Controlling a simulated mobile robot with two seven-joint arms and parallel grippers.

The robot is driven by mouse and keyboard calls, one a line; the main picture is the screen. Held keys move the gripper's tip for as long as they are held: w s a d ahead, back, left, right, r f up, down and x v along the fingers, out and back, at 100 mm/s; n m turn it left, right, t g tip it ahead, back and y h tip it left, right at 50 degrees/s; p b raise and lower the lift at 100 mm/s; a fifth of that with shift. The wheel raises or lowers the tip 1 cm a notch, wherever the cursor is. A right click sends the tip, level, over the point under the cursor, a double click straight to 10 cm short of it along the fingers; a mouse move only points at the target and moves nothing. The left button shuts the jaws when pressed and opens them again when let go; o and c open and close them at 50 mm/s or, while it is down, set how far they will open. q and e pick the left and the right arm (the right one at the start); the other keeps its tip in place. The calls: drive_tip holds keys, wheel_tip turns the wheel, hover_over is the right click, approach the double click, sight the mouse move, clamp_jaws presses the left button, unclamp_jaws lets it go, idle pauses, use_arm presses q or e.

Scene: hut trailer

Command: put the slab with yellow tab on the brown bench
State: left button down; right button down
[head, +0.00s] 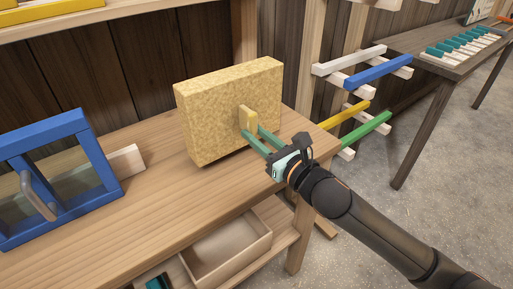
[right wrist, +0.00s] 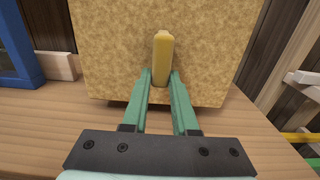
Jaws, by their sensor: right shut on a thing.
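The slab (head: 225,110) is a thick, speckled, yellowish block standing upright at the right end of the brown wooden bench (head: 165,210). Its yellow tab (head: 248,119) sticks out of the face towards me. My right gripper (head: 256,138) has its green fingers on either side of the tab and is shut on it. In the right wrist view, the tab (right wrist: 162,60) is between the fingertips (right wrist: 160,82), with the slab (right wrist: 110,50) behind. A dark shadow lies under the slab's lower edge; I cannot tell whether it touches the bench. My left gripper is out of view.
A blue-framed pane with a handle (head: 85,128) stands on the bench's left, beside a pale wood block (head: 127,160). An open drawer (head: 232,250) is below. A rack of coloured bars (head: 378,68) and a dark table (head: 405,42) stand right. The bench's front middle is clear.

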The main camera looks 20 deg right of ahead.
drive_tip(key=shift+f+b, duration=0.3)
drive_tip(key=shift+f, duration=1.2)
drive_tip(key=shift+f, duration=0.15)
drive_tip(key=c, duration=0.7)
unclamp_jaws()
